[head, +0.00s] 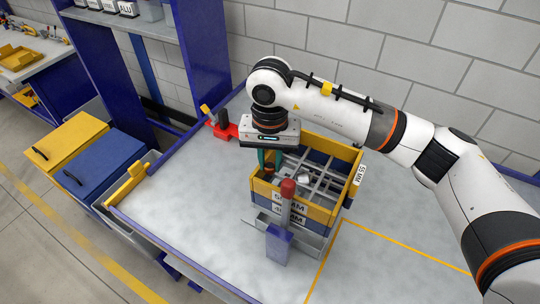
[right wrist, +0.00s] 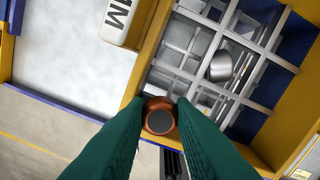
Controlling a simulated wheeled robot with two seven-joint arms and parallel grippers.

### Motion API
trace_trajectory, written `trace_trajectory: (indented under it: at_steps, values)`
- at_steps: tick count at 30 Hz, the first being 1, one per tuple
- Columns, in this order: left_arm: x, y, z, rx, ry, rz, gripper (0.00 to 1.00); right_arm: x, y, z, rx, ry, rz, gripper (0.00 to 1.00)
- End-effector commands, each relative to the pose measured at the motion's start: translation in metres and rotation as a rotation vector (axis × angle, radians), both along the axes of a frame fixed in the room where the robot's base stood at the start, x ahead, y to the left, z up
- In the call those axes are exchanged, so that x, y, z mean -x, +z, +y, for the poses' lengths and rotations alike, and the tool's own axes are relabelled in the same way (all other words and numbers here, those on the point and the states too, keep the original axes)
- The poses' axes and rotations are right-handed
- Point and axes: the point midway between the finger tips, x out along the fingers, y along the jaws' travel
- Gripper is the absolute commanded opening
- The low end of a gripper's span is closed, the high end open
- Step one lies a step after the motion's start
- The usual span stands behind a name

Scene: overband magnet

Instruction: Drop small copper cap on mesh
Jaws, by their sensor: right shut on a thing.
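My right gripper (head: 268,160) points down over the left part of a yellow and blue crate (head: 262,192). In the right wrist view its green fingers (right wrist: 160,112) are shut on the small copper cap (right wrist: 160,121), a round copper-coloured piece with a dark middle. The grey mesh (right wrist: 194,48) of crossed bars lies inside the crate, and it also shows in the head view (head: 322,184). The cap is near the crate's wall, at the edge of the mesh; its height above the mesh is hard to tell. My left gripper is not in view.
A silver metal cup (right wrist: 221,66) sits on the mesh. A red-topped post on a blue block (head: 279,244) stands in front of the crate. A red clamp-like part (head: 224,130) is behind left. The table (head: 200,205) is clear at left.

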Motion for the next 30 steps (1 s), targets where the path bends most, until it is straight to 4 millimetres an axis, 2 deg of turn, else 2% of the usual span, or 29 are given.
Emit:
trace_trajectory:
  at_steps: [4,5,9,20,23,30]
  values:
    - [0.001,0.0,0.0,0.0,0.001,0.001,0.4,0.0,0.0,0.0,0.0,0.0,0.0,0.01]
    - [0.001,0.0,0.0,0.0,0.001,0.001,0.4,0.0,0.0,0.0,0.0,0.0,0.0,0.27]
    - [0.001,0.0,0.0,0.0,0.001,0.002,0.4,0.0,0.0,0.0,0.0,0.0,0.0,0.48]
    - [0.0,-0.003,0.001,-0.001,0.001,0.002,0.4,-0.001,0.006,0.0,0.0,0.0,-0.003,0.48]
    - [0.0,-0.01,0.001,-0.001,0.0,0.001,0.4,-0.001,0.018,0.0,-0.001,0.001,-0.005,0.48]
    - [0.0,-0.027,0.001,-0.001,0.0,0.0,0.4,-0.001,0.069,0.0,-0.001,0.0,-0.006,0.48]
